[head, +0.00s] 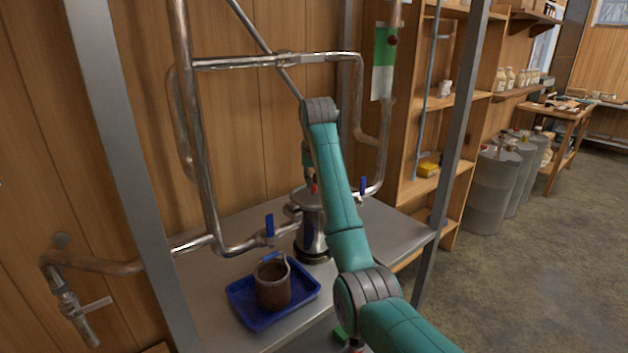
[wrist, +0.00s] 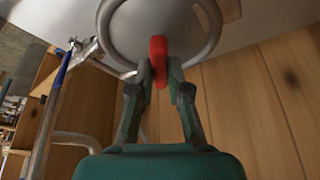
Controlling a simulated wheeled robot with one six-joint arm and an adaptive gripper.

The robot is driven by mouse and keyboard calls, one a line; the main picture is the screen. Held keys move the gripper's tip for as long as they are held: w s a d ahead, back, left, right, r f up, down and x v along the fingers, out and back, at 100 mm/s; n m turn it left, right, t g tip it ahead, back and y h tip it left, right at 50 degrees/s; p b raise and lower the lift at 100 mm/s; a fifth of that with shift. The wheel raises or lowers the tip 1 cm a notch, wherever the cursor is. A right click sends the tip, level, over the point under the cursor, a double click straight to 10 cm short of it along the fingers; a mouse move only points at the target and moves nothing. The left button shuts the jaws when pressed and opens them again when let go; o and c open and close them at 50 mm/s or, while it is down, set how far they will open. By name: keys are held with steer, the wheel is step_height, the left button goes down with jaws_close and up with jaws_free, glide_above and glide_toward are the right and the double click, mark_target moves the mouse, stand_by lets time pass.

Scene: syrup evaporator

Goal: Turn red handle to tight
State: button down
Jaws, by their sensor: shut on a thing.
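The red handle (wrist: 158,62) stands out from a round grey metal vessel lid in the wrist view. My gripper (wrist: 159,72) is shut on the handle, with one finger on each side of it. In the head view a small bit of the red handle (head: 314,189) shows beside my arm, on top of the steel vessel (head: 311,222). My arm hides most of the handle and the gripper there. I cannot tell how tight the handle is.
The vessel stands on a grey metal bench between pipes with blue-handled valves (head: 269,226) (head: 362,187). A blue tray (head: 243,312) with a brown pot (head: 272,287) sits in front. Metal posts (head: 452,120) frame the bench. Open floor lies to the right, near grey drums (head: 491,190).

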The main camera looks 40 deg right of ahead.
steer(key=m, duration=0.2)
steer(key=m+g+h, duration=0.1)
steer(key=m, duration=0.2)
steer(key=shift+w+a+m+g+h, duration=0.1)
steer(key=shift+m+g+h, duration=0.2)
steer(key=m+g, duration=0.1)
steer(key=m, duration=0.1)
steer(key=m+g, duration=0.1)
steer(key=m, duration=0.2)
steer(key=shift+w+h, duration=0.1)
steer(key=shift+h, duration=0.2)
steer(key=shift+m, duration=0.3)
steer(key=c, duration=1.1)
jaws_free()
